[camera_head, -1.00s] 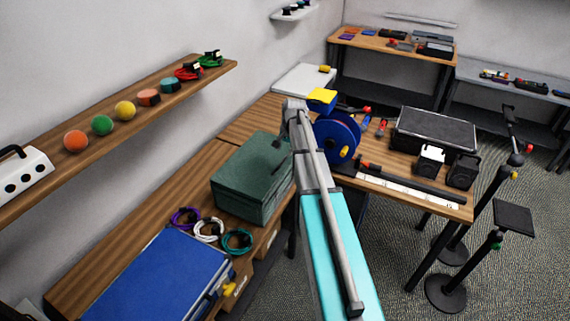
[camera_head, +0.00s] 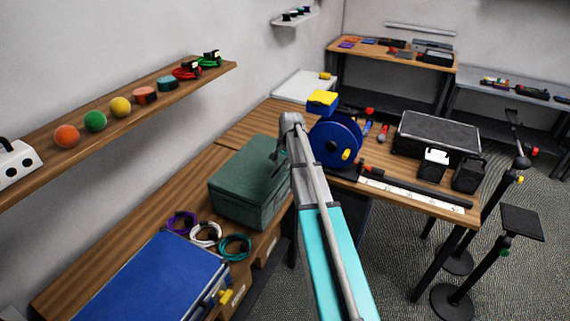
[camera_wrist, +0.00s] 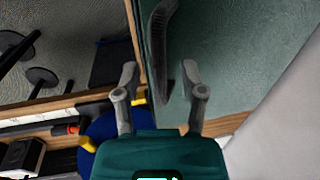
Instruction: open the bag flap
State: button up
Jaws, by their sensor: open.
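The bag is a dark green, box-shaped case (camera_head: 238,185) on the wooden bench, left of my arm in the head view. It looks closed there. In the wrist view its green surface (camera_wrist: 235,55) fills the upper right. A dark curved strip (camera_wrist: 160,45), which looks like a handle or flap pull, stands out from it. My gripper (camera_wrist: 162,88) is open. Its two grey fingers lie on either side of the strip's lower end. I cannot tell whether they touch it. In the head view my arm largely hides the gripper and the bag's right edge.
A blue cable reel (camera_head: 335,143) stands close to the right of my arm. Coiled cables (camera_head: 206,233) and a blue case (camera_head: 150,280) lie in front of the bag. A wall shelf (camera_head: 115,128) with coloured balls hangs at the left.

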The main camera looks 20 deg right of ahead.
grip_shut()
dwell(0.3)
